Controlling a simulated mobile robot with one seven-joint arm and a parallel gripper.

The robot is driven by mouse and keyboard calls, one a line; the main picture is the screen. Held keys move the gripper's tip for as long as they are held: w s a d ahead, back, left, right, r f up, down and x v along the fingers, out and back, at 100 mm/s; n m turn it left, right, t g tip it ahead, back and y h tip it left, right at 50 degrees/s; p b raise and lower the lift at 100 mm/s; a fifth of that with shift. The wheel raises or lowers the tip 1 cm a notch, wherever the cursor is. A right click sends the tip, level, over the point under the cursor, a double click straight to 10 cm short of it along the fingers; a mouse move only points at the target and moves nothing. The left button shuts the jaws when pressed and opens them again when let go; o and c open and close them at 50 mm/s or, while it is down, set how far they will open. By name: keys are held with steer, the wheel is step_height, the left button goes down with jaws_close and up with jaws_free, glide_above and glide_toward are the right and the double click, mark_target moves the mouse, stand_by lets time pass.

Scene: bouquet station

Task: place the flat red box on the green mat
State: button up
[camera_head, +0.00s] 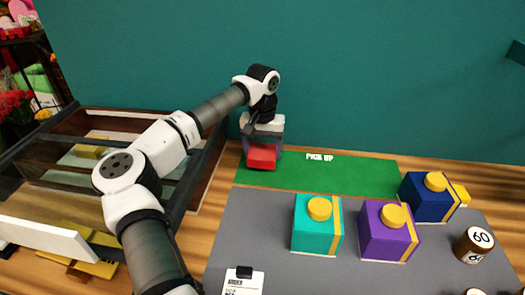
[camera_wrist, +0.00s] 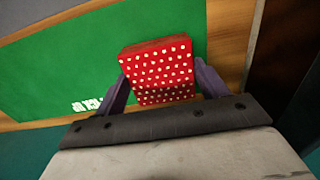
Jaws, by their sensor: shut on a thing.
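The flat red box (camera_head: 262,157) is at the left end of the green mat (camera_head: 330,174) in the head view. In the wrist view the red box (camera_wrist: 157,68) shows white dots and sits between the two purple fingers of my gripper (camera_wrist: 160,90). My gripper (camera_head: 262,147) is shut on the box from above. The green mat (camera_wrist: 60,65) lies under and beside the box in the wrist view. I cannot tell whether the box touches the mat or is held just above it.
A teal box (camera_head: 312,235), a purple box (camera_head: 382,240) and a navy box (camera_head: 424,203) stand on the grey mat (camera_head: 250,215). A brown jar marked 60 (camera_head: 472,244) is at the right. A wooden drawer unit (camera_head: 60,150) is at the left. The green mat's middle is clear.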

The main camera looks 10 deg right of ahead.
mark_target(262, 153)
steer(key=shift+f, duration=0.8)
steer(key=shift+f, duration=0.1)
steer(key=o, duration=1)
steer(key=shift+o, duration=0.2)
step_height(262, 153, up, 12)
steer(key=b, duration=0.2)
